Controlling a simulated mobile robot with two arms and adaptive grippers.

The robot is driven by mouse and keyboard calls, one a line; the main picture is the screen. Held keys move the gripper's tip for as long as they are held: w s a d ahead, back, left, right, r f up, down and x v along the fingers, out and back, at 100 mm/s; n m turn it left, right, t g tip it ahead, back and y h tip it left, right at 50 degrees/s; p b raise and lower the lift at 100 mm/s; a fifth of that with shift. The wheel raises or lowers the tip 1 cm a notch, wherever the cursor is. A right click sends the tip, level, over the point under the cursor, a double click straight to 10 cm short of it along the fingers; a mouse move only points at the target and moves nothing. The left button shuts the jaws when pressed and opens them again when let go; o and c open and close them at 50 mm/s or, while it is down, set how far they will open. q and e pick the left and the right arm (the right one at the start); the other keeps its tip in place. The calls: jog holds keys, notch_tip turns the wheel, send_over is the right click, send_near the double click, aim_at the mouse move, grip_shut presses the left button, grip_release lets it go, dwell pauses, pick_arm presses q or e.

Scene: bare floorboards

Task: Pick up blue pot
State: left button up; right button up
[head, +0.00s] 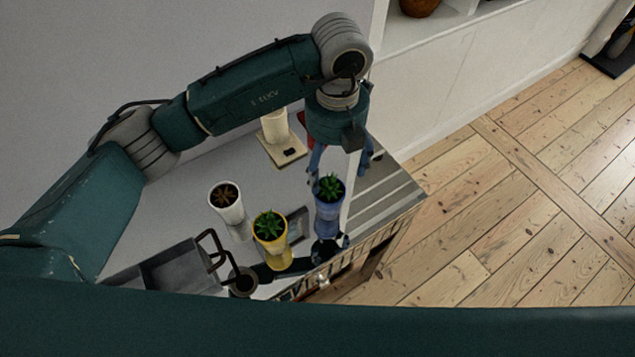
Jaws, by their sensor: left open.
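The blue pot (329,215), holding a green plant, stands upright near the right part of the counter. A yellow pot (271,253) with a green plant stands to its left, and a white pot (230,212) with a brownish plant stands further left. My left arm reaches in from the left and bends down over the counter. My left gripper (338,160) is open and empty just above and behind the blue pot in the picture. Its wrist partly hides its fingers. I cannot tell whether it touches the plant. My right gripper is not in view.
A grey sink (180,268) with a dark faucet (216,250) lies at the counter's left front. A cream cylinder on a square base (282,150) stands behind the pots. The counter's striped right end (385,195) is clear. Open wooden floor (480,220) lies to the right.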

aim_at(330, 187)
pick_arm(q)
jog(key=shift+s+d+f+p, duration=0.15)
jog(key=shift+f+p, duration=0.1)
jog(key=shift+f, duration=0.35)
jog(key=shift+s+a+f+p, duration=0.1)
jog(key=shift+s+f+p, duration=0.1)
jog(key=shift+f, duration=0.35)
jog(key=shift+s+d+f+p, duration=0.1)
jog(key=shift+d+f+p, duration=0.05)
jog(key=shift+f, duration=0.5)
jog(key=shift+s+d+f+p, duration=0.1)
jog(key=shift+f+p, duration=0.05)
jog(key=shift+f, duration=0.45)
jog(key=f+p, duration=0.1)
jog(key=f, duration=0.2)
jog(key=a+f+p, duration=0.1)
jog(key=shift+w+f+p, duration=0.2)
jog(key=shift+w+p, duration=0.05)
jog(key=shift+p, duration=0.05)
jog(key=shift+f, duration=0.55)
jog(key=c, duration=1.6)
jog(key=shift+d, duration=0.1)
jog(key=shift+c, duration=0.2)
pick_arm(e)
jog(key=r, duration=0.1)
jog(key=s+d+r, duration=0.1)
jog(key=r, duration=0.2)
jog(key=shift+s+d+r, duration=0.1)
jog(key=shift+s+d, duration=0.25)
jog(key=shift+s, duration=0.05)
